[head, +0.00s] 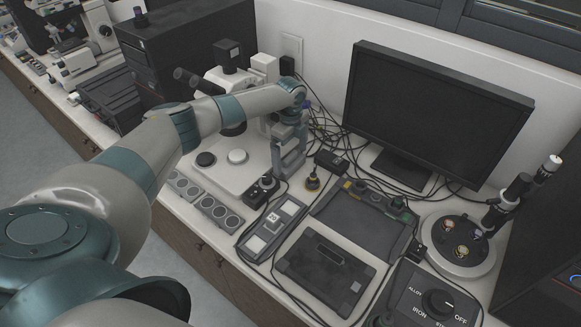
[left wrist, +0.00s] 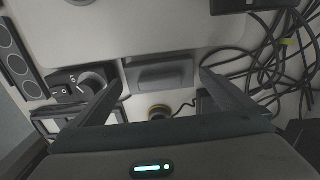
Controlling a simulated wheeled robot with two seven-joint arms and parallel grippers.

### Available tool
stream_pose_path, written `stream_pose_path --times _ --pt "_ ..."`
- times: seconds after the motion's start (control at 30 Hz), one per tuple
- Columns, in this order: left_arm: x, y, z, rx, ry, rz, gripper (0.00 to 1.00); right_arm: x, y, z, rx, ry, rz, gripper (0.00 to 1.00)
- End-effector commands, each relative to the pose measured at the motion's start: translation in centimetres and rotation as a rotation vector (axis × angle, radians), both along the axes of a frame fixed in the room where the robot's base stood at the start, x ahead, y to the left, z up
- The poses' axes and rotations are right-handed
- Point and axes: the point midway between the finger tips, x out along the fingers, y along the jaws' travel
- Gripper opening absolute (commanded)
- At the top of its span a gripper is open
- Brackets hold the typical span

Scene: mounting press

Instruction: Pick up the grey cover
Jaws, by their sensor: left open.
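A grey cover (left wrist: 160,75), a small block with a raised ridge, lies at the edge of the white microscope base (left wrist: 140,30) in the left wrist view. My left gripper (left wrist: 160,80) is open, with one finger to each side of the cover. I see no contact between the fingers and the cover. In the head view my left gripper (head: 288,160) points down beside the microscope (head: 235,80), and its fingers largely hide the cover there. My right gripper is not in view.
A black dial box (left wrist: 80,82) stands left of the cover, and a yellow-ringed knob (head: 312,183) is close by. Loose cables (left wrist: 270,65) lie to the right.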

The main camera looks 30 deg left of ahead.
Motion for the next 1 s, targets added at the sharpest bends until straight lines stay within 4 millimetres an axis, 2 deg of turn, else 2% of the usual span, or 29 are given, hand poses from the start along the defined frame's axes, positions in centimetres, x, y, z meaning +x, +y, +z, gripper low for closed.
stream_pose_path --times 0.57,0.7,1.0 --pt "0.0 0.03 -0.29 0.0 0.0 0.0 1.0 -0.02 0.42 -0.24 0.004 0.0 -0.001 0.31" --pt "-0.01 0.03 -0.29 0.0 0.0 0.0 0.67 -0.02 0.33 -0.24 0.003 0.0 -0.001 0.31" --pt "0.01 0.02 -0.26 0.0 0.0 0.0 0.65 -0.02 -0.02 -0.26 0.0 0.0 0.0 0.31"
